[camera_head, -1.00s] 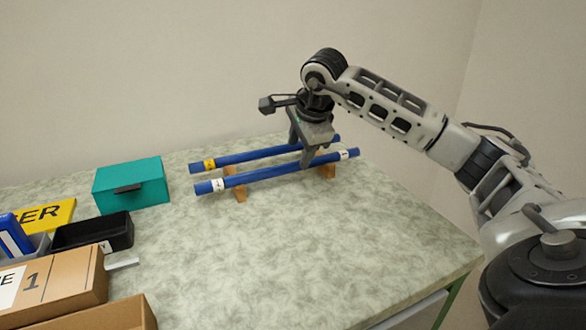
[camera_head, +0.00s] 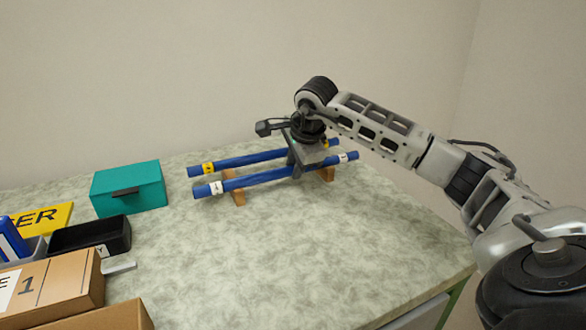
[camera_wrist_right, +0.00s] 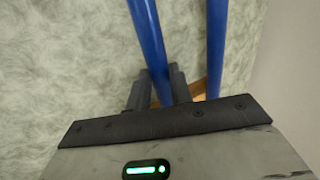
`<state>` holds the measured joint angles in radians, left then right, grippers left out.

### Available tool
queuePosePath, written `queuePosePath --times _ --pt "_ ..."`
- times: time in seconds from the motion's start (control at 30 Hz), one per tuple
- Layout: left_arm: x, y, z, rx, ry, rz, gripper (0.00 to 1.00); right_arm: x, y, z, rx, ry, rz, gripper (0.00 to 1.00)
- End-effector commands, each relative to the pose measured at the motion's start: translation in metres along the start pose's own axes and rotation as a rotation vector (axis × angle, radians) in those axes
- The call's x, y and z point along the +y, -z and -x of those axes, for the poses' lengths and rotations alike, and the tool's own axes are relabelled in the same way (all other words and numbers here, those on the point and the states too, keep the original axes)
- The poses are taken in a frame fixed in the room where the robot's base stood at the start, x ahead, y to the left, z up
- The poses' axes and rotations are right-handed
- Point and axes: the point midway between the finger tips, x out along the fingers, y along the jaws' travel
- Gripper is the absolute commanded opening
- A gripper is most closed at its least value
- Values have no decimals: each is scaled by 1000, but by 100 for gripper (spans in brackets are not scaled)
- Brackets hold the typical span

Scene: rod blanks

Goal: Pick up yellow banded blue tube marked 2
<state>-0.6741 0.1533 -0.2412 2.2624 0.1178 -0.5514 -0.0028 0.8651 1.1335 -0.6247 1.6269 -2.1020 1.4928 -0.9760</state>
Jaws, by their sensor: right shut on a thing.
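The yellow banded blue tube (camera_head: 250,159) is the rear one of two blue tubes lying side by side; the mark on its yellow band is too small to read. The front blue tube (camera_head: 250,179) has white bands near its ends. The other tube (camera_wrist_right: 215,45) lies outside the fingers, nearer the wall. My left gripper is not in view.
Wooden supports (camera_head: 237,196) carry both tubes. A teal box (camera_head: 130,190), a black tray (camera_head: 92,237), a yellow sign (camera_head: 45,217) and cardboard boxes (camera_head: 60,286) stand at the left. The wall is close behind the tubes. The table's middle and front are clear.

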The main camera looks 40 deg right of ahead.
Motion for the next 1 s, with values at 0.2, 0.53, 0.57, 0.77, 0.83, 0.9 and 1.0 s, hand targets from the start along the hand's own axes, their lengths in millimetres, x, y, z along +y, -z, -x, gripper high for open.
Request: queuePosePath --times 0.2,0.53,0.57,0.77,0.83,0.9,1.0 --pt "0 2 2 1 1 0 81 -4 0 8 -1 3 -1 0" --pt "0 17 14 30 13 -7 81 -8 -12 68 -1 6 4 0" --pt "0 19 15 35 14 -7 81 -7 -15 76 -1 7 3 0" --pt "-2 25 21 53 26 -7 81 14 -35 120 0 5 6 0" --pt "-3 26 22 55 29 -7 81 22 -43 132 -1 5 5 0" --pt "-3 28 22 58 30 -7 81 31 -49 143 -1 5 4 0" --pt "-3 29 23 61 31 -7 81 40 -56 154 0 4 3 0"
